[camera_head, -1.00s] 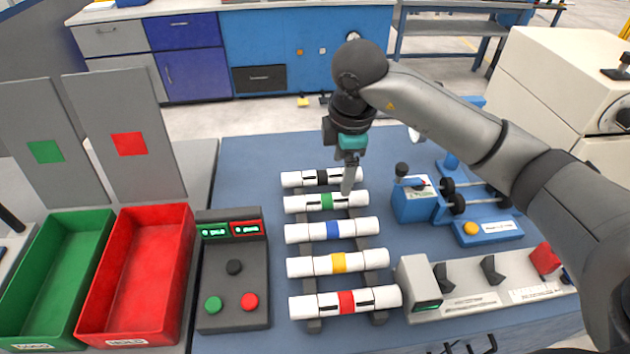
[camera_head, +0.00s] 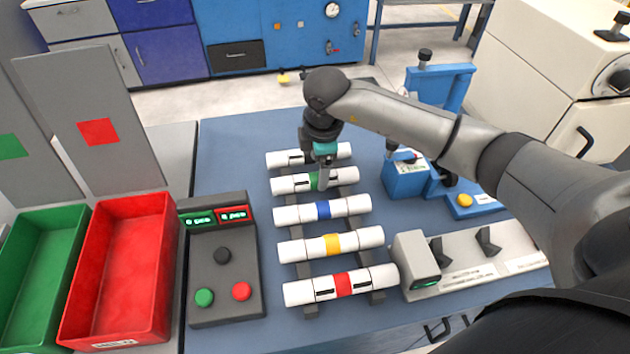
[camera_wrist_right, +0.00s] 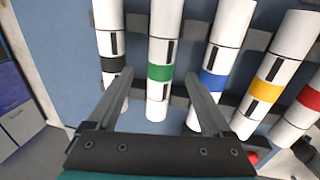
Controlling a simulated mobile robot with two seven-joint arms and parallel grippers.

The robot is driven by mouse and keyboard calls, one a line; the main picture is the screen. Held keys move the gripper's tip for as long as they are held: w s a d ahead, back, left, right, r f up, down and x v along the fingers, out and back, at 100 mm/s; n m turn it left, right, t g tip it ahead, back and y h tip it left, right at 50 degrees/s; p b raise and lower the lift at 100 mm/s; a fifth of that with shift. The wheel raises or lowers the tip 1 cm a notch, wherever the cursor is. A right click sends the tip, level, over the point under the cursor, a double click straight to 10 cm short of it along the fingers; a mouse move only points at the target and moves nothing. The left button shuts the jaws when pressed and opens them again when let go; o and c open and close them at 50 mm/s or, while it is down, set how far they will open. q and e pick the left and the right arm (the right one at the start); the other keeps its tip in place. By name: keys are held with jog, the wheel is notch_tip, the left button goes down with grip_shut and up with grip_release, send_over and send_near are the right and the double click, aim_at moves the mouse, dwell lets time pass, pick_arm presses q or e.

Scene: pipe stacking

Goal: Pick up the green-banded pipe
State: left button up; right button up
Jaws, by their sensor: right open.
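The green-banded pipe (camera_head: 290,184) is white and lies second from the back on a dark rack, between the black-banded pipe (camera_head: 283,159) and the blue-banded pipe (camera_head: 345,206). My right gripper (camera_head: 320,186) is over its green band, which is partly hidden behind a finger in the head view. In the right wrist view the green-banded pipe (camera_wrist_right: 162,50) runs between the two open fingers of my right gripper (camera_wrist_right: 165,82). The fingers stand apart with a gap on both sides of the pipe. My left gripper is not in view.
The yellow-banded pipe (camera_head: 300,249) and red-banded pipe (camera_head: 375,277) lie nearer on the rack. A button box (camera_head: 225,280), red bin (camera_head: 150,300) and green bin (camera_head: 30,310) are at left. A blue device (camera_head: 403,182) and a grey fixture (camera_head: 412,258) stand at right.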

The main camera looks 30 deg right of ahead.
aim_at(315, 181)
jog(key=f, duration=0.4)
jog(key=shift+w+f+b, duration=0.2)
jog(key=shift+w+b, duration=0.15)
jog(key=shift+b, duration=0.05)
grip_shut()
